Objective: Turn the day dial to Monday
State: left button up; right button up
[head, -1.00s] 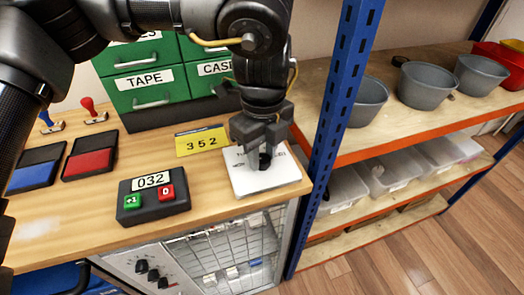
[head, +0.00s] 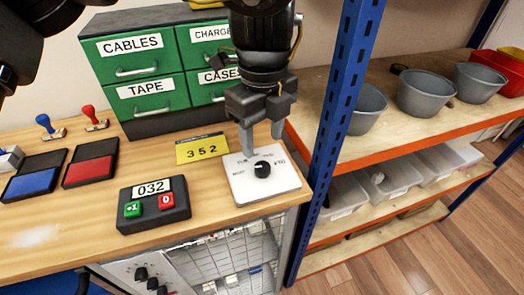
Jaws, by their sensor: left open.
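The day dial is a black knob (head: 262,169) on a white square plate (head: 278,190) at the right end of the wooden bench. Small dark labels ring the knob, too small to read surely. The knob's pointer direction is hard to make out. My left gripper (head: 262,143) points down just behind and above the knob. Its two fingers are apart with nothing between them, and it appears clear of the knob. My right gripper is not in view.
A counter box (head: 153,205) reading 032 and a yellow card (head: 202,148) reading 352 lie left of the plate. Ink pads (head: 90,170) and stamps stand further left. Green drawers (head: 155,98) stand behind. A blue shelf post (head: 338,120) rises close on the right.

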pick_arm(q)
notch_tip(320, 180, up, 4)
jog(key=shift+r, duration=0.1)
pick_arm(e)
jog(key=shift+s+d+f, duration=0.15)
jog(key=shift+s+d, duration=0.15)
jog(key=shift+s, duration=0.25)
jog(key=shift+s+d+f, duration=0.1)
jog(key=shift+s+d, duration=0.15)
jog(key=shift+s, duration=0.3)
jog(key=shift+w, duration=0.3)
